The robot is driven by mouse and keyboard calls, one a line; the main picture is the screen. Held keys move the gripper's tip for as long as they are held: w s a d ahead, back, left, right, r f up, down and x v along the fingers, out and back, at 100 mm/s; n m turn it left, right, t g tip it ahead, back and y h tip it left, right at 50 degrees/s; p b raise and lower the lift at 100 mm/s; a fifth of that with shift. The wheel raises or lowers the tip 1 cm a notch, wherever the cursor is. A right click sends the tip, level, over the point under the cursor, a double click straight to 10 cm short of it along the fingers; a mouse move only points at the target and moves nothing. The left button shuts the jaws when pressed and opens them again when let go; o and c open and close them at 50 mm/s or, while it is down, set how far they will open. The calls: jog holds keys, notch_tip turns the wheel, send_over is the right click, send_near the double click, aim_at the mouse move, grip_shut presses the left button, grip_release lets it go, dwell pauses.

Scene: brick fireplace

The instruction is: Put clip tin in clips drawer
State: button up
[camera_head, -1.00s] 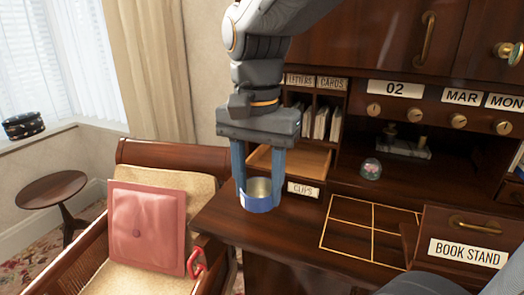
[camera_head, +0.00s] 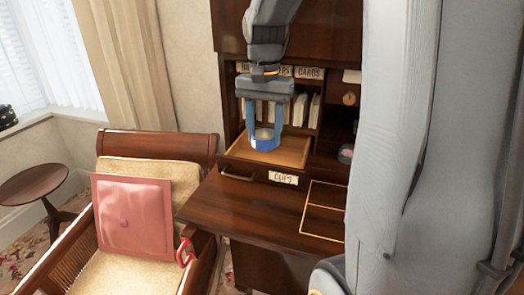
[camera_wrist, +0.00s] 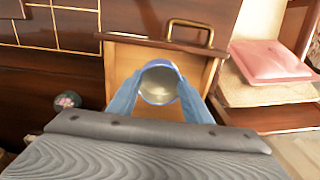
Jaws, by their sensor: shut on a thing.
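The clip tin is a small round tin (camera_head: 263,138) with a blue outside and a pale metal inside. My gripper (camera_head: 264,135) is shut on it, one blue finger on each side, and points down. The tin is upright over the open clips drawer (camera_head: 291,156), whose label reads CLIPS. In the wrist view the tin (camera_wrist: 159,84) shows between the fingers, with the drawer's light wooden floor (camera_wrist: 125,66) around it. I cannot tell whether the tin touches the drawer floor.
The desk top (camera_head: 240,209) in front of the drawer is clear, with a gold grid (camera_head: 322,206) at right. Card slots (camera_head: 300,105) stand behind the drawer. A glass dome (camera_wrist: 67,101) sits beside it. An armchair with a pink cushion (camera_head: 132,214) stands at left.

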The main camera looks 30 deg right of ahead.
jog(key=shift+s+a+f+p, duration=0.1)
jog(key=shift+f+p, duration=0.3)
jog(key=shift+f, duration=1.3)
jog(key=shift+s+a+f+p, duration=0.1)
jog(key=shift+f+p, duration=0.25)
jog(key=shift+f, duration=1.3)
jog(key=shift+f, duration=0.1)
jog(key=o, duration=1.1)
jog(key=shift+r+b, duration=0.95)
jog(key=shift+r, duration=2.95)
